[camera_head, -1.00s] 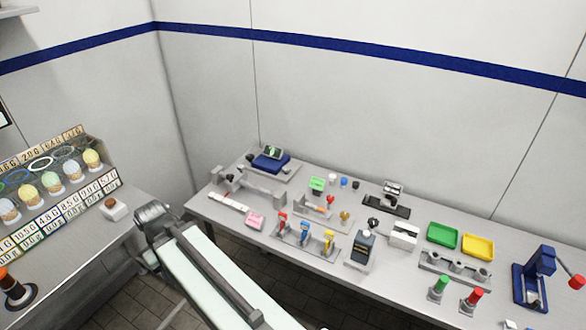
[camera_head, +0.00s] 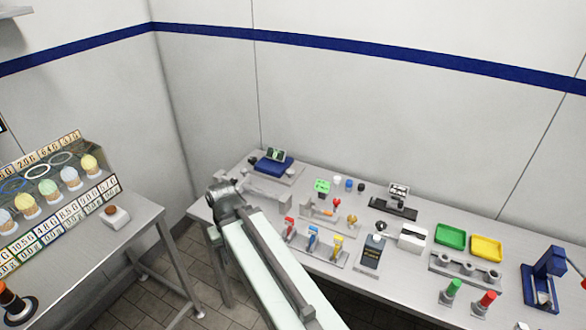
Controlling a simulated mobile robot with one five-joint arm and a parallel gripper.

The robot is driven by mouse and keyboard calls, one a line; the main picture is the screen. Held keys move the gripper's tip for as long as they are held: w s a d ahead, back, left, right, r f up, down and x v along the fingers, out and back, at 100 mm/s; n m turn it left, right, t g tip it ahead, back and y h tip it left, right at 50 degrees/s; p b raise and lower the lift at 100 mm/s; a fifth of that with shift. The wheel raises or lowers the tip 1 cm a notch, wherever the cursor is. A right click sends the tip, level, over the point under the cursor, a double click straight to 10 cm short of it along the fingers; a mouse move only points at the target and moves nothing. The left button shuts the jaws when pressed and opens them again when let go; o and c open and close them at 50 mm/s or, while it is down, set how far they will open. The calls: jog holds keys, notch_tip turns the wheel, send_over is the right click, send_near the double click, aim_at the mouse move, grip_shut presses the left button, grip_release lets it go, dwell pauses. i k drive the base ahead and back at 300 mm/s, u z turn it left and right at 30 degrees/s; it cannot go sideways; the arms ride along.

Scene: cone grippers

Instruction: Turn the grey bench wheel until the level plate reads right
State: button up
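My gripper (camera_head: 226,190) is at the far end of my arm, over the left end of the grey bench (camera_head: 338,180). Its fingers are too small and turned away to tell open from shut. A grey block-like fixture (camera_head: 266,188) lies on the bench just right of it, partly hidden by my arm. A small dark round part (camera_head: 252,160) shows behind. I cannot pick out the grey wheel for certain; my gripper and arm hide part of that bench end. No plate can be read as the level plate at this size.
A blue device (camera_head: 273,165) stands at the back left of the bench. Coloured handles (camera_head: 313,240), a dark-panelled box (camera_head: 373,252), green (camera_head: 451,236) and yellow (camera_head: 486,248) trays and a blue press (camera_head: 545,275) stand further right. A second table (camera_head: 130,235) is at left.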

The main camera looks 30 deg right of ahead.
aim_at(291, 172)
jog(key=i, duration=1)
